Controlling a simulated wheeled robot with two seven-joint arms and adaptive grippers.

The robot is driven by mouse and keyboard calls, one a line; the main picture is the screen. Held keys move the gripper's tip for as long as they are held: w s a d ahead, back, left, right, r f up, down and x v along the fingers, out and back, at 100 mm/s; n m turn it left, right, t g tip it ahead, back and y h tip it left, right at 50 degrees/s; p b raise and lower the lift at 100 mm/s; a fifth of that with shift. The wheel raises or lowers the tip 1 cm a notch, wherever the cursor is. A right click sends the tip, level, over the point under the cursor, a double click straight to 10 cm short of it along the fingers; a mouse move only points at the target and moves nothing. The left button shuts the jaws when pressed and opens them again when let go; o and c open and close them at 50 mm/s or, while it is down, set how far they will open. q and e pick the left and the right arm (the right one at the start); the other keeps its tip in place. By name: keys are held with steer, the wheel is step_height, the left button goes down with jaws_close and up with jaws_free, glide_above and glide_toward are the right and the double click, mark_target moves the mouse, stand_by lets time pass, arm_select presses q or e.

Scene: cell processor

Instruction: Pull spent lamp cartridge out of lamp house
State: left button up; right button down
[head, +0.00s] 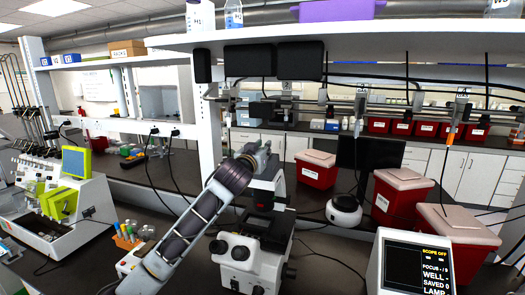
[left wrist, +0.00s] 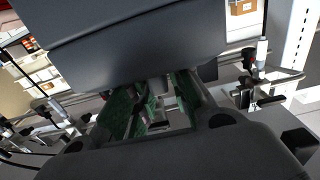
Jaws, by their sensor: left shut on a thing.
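The white microscope (head: 240,262) stands on the dark bench at the lower middle of the head view. The dark upper part behind its head, seemingly the lamp house (head: 268,190), is partly hidden by my left arm. My left gripper (head: 262,150) is above and behind the microscope, at the top of this part. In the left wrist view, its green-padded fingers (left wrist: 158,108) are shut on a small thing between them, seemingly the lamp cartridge. The cartridge is mostly hidden, and I cannot tell how far it sits in the housing. My right gripper is not in view.
A display (head: 418,265) at the lower right reads "SCOPE OFF". Red bins with pale lids (head: 400,195) stand on the right, near a round white device (head: 344,210). A tube rack (head: 127,236) and a green-and-white instrument (head: 65,205) are on the left. A shelf (head: 350,37) hangs above.

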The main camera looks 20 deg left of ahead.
arm_select(q)
steer(key=shift+r, duration=0.65)
jaws_close()
stand_by(0.4)
steer(key=shift+r, duration=1.75)
